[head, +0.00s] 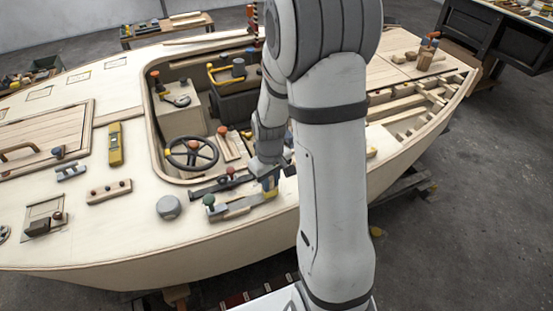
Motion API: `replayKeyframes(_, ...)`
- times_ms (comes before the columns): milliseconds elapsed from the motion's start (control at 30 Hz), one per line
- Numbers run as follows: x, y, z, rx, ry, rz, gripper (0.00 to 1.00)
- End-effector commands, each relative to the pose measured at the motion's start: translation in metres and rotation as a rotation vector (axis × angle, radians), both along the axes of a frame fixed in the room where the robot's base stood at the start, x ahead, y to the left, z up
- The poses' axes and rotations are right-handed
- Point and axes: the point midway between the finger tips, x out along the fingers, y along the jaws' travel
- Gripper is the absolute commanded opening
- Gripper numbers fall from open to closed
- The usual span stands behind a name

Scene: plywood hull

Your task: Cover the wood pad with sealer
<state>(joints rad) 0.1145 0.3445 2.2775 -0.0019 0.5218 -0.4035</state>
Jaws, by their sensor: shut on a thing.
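My gripper (269,178) is low over the near edge of the hull deck, to the left of my forearm. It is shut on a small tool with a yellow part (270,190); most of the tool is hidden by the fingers. A pale wood strip (238,207), which may be the wood pad, lies on the deck just left of and below the tool. I cannot tell whether the tool touches it or whether sealer is on it. A dark fitting with a green knob (209,200) stands at its left end.
A grey round cap (168,207) sits on the deck to the left. A dark rail with a red knob (230,172) lies behind the strip. The open cockpit with a steering wheel (191,154) is beyond. Bare deck (110,235) is free at the near left.

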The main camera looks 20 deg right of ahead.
Motion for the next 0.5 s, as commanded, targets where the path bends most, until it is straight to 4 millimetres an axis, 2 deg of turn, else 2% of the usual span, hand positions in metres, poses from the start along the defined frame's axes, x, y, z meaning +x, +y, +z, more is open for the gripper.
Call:
replayKeyframes(100, 0.0, -0.008, 0.001, 0.0, 0.0, 0.005, 0.0)
replayKeyframes(167, 0.0, -0.006, 0.007, 0.0, 0.001, 0.008, 0.0)
replayKeyframes(233, 0.001, -0.006, 0.028, 0.0, -0.005, 0.01, 0.0)
replayKeyframes(500, 0.0, -0.003, 0.049, 0.0, 0.0, 0.015, 0.0)
